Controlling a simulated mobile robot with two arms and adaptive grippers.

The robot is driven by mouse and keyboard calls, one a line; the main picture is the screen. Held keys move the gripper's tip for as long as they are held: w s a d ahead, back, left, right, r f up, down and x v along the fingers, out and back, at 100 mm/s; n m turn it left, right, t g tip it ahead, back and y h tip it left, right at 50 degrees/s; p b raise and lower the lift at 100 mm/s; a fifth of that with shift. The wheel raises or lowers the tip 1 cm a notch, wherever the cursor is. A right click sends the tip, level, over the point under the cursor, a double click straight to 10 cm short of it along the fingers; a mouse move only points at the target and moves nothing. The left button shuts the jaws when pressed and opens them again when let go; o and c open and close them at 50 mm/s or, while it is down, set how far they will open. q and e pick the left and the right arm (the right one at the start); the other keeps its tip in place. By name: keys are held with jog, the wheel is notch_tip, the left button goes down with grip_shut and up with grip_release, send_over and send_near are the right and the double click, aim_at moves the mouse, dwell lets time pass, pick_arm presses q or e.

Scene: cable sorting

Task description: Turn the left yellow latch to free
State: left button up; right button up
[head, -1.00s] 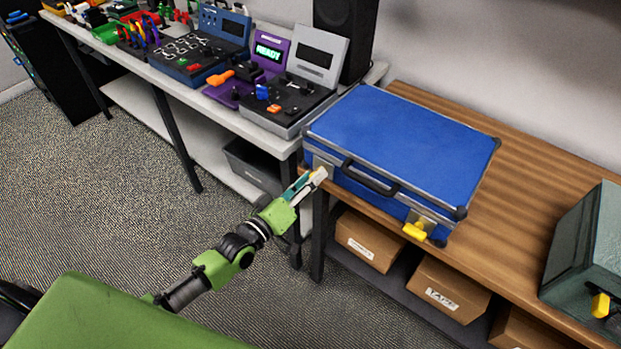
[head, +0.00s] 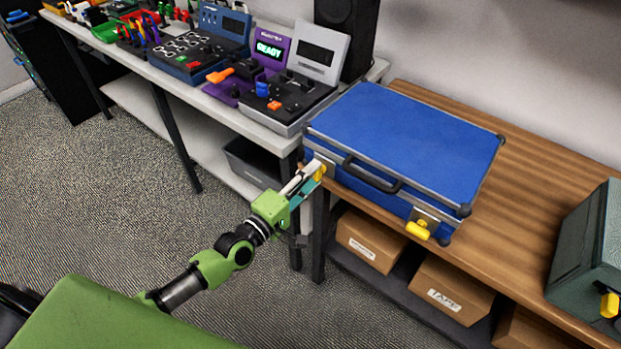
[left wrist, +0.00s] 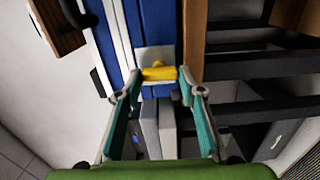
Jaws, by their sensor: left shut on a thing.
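The blue case (head: 400,140) lies closed on the wooden bench, with a black handle and a metal-plated latch at each end of its front. The left yellow latch (head: 321,173) is mostly covered by my left gripper (head: 315,174) in the head view. In the left wrist view, the yellow latch (left wrist: 159,73) lies crosswise on its metal plate, between the tips of my left gripper (left wrist: 157,81), which is shut on it. The right yellow latch (head: 419,229) hangs at the front right corner, untouched. My right gripper is out of view.
The wooden bench (head: 540,190) has free top to the right of the case, up to a grey-green case (head: 585,255) with its own yellow latch. Cardboard boxes (head: 445,285) sit on the shelf below. A grey bench (head: 215,95) with several devices adjoins on the left.

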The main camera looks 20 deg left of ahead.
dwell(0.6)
pick_arm(q)
jog(key=o, duration=1.1)
jog(key=shift+s+a+f, duration=0.1)
jog(key=shift+s+a, duration=0.1)
jog(key=shift+s, duration=0.25)
jog(key=v, duration=1.1)
